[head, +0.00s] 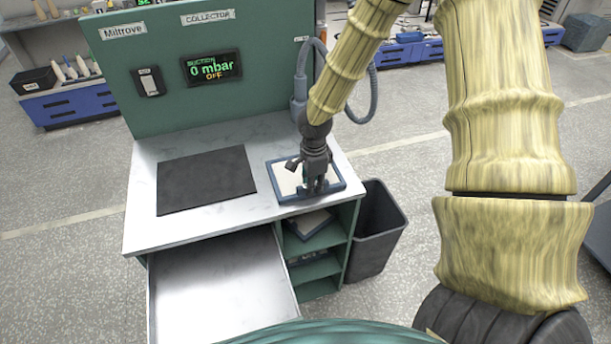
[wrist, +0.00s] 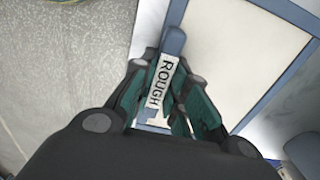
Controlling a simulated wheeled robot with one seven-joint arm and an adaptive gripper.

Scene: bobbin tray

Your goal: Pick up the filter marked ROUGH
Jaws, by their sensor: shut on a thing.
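The filter marked ROUGH is a flat pale panel with a blue frame (head: 343,190), lying on the right end of the white worktop. In the wrist view its white face (wrist: 235,40) and blue rim fill the upper right. A blue handle bar with a white label reading ROUGH (wrist: 161,82) stands between my fingers. My gripper (head: 315,185) is over the front part of the filter, its fingers (wrist: 160,105) shut on the handle. The lower end of the handle is hidden by the fingers. I cannot tell whether the filter is clear of the worktop.
A black mat (head: 205,180) lies on the worktop (head: 140,225) at left. A drawer (head: 215,290) stands open below. Another filter (head: 312,222) lies on a shelf underneath. A grey bin (head: 378,230) stands at right. The panel display (head: 211,68) reads 0 mbar, OFF. A hose (head: 372,95) hangs behind my arm.

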